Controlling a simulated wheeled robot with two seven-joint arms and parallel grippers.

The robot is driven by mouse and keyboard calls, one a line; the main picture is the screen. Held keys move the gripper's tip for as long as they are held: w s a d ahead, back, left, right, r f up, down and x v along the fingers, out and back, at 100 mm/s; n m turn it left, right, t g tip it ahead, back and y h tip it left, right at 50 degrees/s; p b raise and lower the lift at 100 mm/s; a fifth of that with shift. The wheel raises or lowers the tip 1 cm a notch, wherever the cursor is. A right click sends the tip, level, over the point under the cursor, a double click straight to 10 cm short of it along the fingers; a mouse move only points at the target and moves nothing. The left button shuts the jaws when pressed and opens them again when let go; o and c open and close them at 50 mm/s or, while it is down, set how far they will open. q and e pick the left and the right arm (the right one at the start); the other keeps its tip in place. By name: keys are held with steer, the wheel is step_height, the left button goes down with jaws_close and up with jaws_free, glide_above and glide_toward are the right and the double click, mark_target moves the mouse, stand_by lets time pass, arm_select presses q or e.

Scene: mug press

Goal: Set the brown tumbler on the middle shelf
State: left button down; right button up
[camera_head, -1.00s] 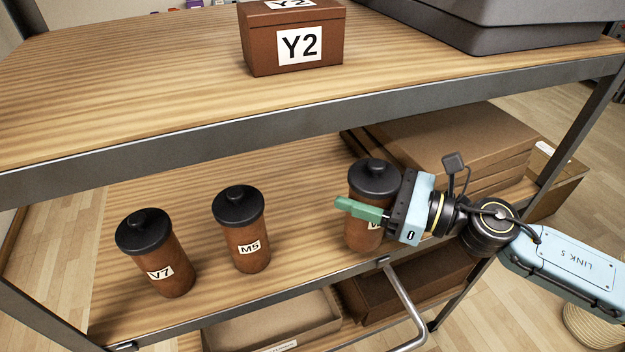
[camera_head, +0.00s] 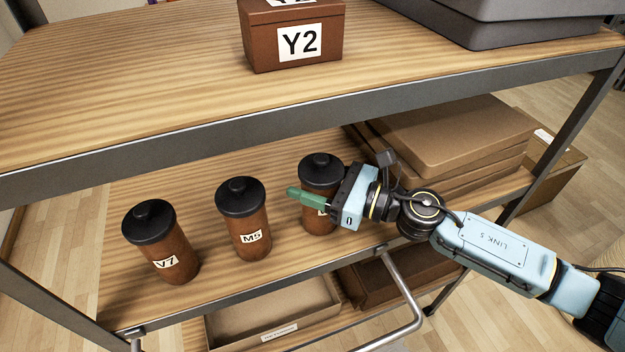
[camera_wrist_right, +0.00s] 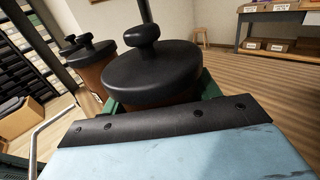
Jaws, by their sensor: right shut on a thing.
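The brown tumbler (camera_head: 320,178) with a black knobbed lid is at the middle shelf (camera_head: 292,248), right of two similar tumblers. My right gripper (camera_head: 312,198) is shut around its body, its green finger across the front and partly covering the label. In the right wrist view the held tumbler's black lid (camera_wrist_right: 155,72) is close up between the green fingers. It looks upright; whether its base touches the shelf I cannot tell. My left gripper is not in view.
Tumblers M5 (camera_head: 243,225) and V7 (camera_head: 163,250) stand to the left. Flat cardboard boxes (camera_head: 450,140) are stacked at the right. Box Y2 (camera_head: 300,45) sits on the shelf above, whose metal edge (camera_head: 220,132) overhangs. An open carton (camera_head: 270,312) is below.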

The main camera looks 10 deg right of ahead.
steer(key=shift+f, duration=0.15)
steer(key=o, duration=1.4)
steer(key=shift+r+b+v, duration=0.2)
steer(key=shift+b+v, duration=1.8)
steer(key=shift+v, duration=4)
